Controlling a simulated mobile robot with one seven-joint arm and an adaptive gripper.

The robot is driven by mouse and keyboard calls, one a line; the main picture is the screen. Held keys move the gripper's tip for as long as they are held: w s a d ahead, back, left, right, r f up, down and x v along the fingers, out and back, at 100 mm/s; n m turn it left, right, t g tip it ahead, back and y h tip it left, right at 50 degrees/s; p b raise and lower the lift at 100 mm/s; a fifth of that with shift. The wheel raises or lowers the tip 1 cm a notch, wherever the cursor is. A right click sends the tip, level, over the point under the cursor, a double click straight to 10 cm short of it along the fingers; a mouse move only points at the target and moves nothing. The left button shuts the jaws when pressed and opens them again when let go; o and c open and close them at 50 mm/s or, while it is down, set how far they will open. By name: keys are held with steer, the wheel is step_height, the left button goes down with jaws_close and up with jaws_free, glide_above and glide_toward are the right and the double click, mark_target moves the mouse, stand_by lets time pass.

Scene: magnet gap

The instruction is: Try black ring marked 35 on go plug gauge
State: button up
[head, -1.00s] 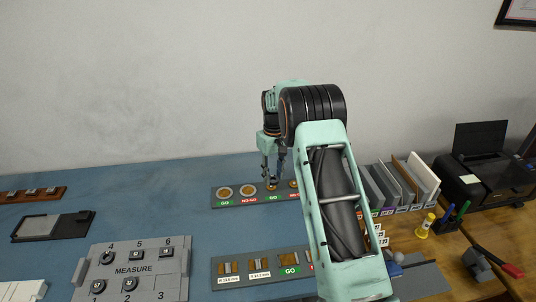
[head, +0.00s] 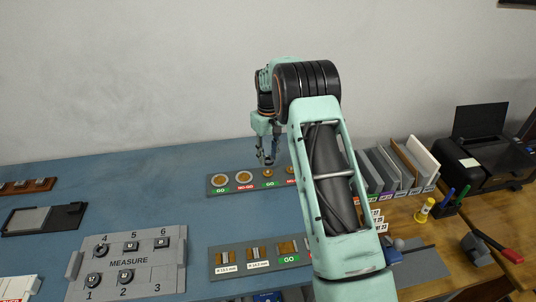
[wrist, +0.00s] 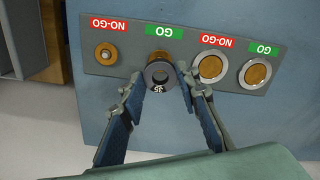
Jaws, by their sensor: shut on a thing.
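The black ring marked 35 (wrist: 158,75) is between my fingertips in the wrist view, its mark facing the camera. My gripper (wrist: 160,82) is shut on it; the gripper also shows in the head view (head: 267,161). The brass go plug gauge (wrist: 158,57) stands behind the ring under a green GO label, partly hidden by it. In the head view this plug (head: 268,173) is just below my fingertips. The ring appears apart from the plug and above it, slightly offset. The ring is too small to make out in the head view.
The grey gauge strip (head: 212,190) also holds a brass NO-GO plug (wrist: 107,54) and two larger brass pieces with pale rims (wrist: 211,67). The MEASURE block (head: 128,280) with several black rings stands front left. Upright plates (head: 395,170) stand right.

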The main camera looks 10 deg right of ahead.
mark_target(268, 171)
steer(key=shift+f+b, duration=1.35)
steer(key=shift+f, duration=1.05)
steer(key=shift+f+b, duration=0.3)
steer(key=shift+f, duration=0.1)
steer(key=o, duration=1.2)
steer(key=c, duration=0.5)
steer(key=shift+r, duration=0.1)
steer(key=shift+r+p, duration=1.15)
steer(key=shift+r, duration=1.05)
